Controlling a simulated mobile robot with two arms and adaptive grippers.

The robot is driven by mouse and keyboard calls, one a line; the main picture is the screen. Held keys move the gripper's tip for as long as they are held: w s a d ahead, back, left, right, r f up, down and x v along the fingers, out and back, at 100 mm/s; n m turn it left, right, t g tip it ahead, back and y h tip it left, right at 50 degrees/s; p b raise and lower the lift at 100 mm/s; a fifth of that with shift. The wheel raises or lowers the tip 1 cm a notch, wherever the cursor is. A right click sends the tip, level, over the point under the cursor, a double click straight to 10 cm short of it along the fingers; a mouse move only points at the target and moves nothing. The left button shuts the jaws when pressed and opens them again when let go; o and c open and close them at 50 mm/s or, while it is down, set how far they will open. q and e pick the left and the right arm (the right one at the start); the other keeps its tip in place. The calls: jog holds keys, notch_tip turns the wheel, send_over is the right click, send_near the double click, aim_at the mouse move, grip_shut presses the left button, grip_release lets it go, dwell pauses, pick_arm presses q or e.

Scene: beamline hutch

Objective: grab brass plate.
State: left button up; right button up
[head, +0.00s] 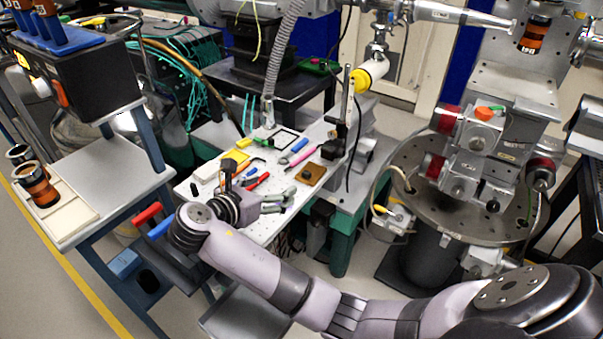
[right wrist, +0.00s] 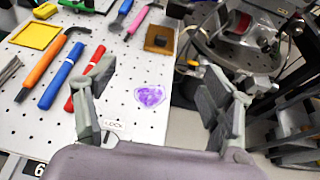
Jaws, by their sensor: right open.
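The brass plate (head: 311,174) is a small brown-gold square with a dark spot, lying flat near the right edge of the white perforated board (head: 262,228). In the right wrist view the brass plate (right wrist: 160,40) lies beyond the fingertips, above the middle of the picture. My right gripper (head: 282,202) is over the front part of the board, nearer to me than the plate and apart from it. In the right wrist view my right gripper (right wrist: 158,76) has its fingers spread wide with nothing between them. My left gripper is not in view.
A purple mark (right wrist: 150,95) shows on bare board.

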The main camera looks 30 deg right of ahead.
aim_at(305, 174)
jog(key=x, duration=1.6)
jog(key=shift+s+d+f, duration=0.2)
jog(key=shift+d, duration=0.05)
jog(key=shift+c, duration=0.2)
jog(key=shift+r, duration=0.1)
grip_shut()
